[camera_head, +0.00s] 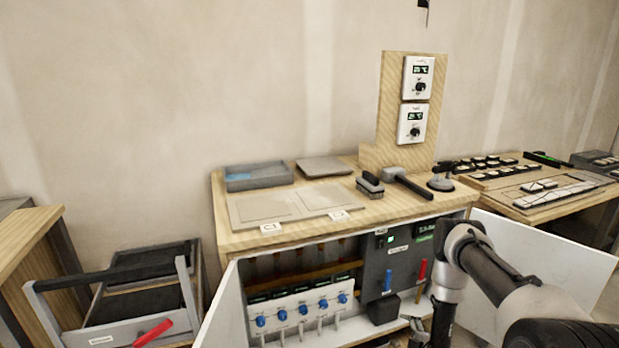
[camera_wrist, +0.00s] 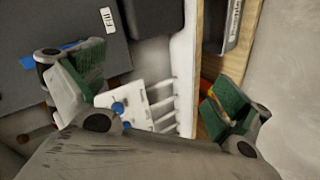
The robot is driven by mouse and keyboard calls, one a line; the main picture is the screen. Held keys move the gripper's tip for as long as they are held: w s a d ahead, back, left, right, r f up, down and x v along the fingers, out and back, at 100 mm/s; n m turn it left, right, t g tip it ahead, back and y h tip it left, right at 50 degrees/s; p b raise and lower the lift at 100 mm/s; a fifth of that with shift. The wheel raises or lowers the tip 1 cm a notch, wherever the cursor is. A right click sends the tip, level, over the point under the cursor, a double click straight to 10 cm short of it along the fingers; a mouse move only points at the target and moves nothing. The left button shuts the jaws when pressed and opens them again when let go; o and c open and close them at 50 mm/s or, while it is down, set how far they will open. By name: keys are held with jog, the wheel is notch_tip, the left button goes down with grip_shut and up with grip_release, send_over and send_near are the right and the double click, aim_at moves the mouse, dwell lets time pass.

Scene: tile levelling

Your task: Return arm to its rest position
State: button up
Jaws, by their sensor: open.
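My gripper (camera_wrist: 158,85) is open in the wrist view, its two green-padded fingers wide apart with nothing held between them. Beyond the fingers is a white panel (camera_wrist: 130,97) with blue knobs. In the head view my arm (camera_head: 490,265) reaches in from the lower right and bends down in front of the open cabinet. The gripper end is low, near the bottom edge, and only partly seen there. The white manifold (camera_head: 300,312) with several blue knobs is inside the cabinet, left of my arm.
The cabinet's left door (camera_head: 220,312) and right door (camera_head: 545,262) stand open; the right one is behind my arm. A dark control box (camera_head: 398,268) has red and blue levers. Tools and trays rest on the wooden top (camera_head: 385,208). A tool carrier (camera_head: 130,295) stands left.

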jog(key=s+d+f+m+g+h, duration=0.2)
jog(key=s+d+m+g, duration=0.2)
jog(key=s+m+g, duration=0.3)
jog(key=s+d+r+m+g+h, duration=0.1)
jog(key=s+r+m+g, duration=0.2)
jog(key=r, duration=1.2)
jog(key=s+r+m+g+h, duration=0.1)
jog(key=s+r+m+g, duration=0.15)
jog(key=s+r, duration=0.75)
jog(key=d+r+m+g+h, duration=0.15)
jog(key=r+m, duration=0.25)
jog(key=r, duration=1.5)
jog(key=s+a+r+t, duration=0.2)
jog(key=s+r, duration=0.2)
jog(key=r, duration=0.4)
jog(key=s+a+r+t+y, duration=0.1)
jog(key=s+r, duration=0.3)
jog(key=r, duration=0.4)
jog(key=s+a+r+t, duration=0.3)
jog(key=s+r, duration=0.1)
jog(key=r, duration=0.4)
jog(key=shift+s+t, duration=0.35)
jog(key=shift+t, duration=0.05)
jog(key=shift+m, duration=0.25)
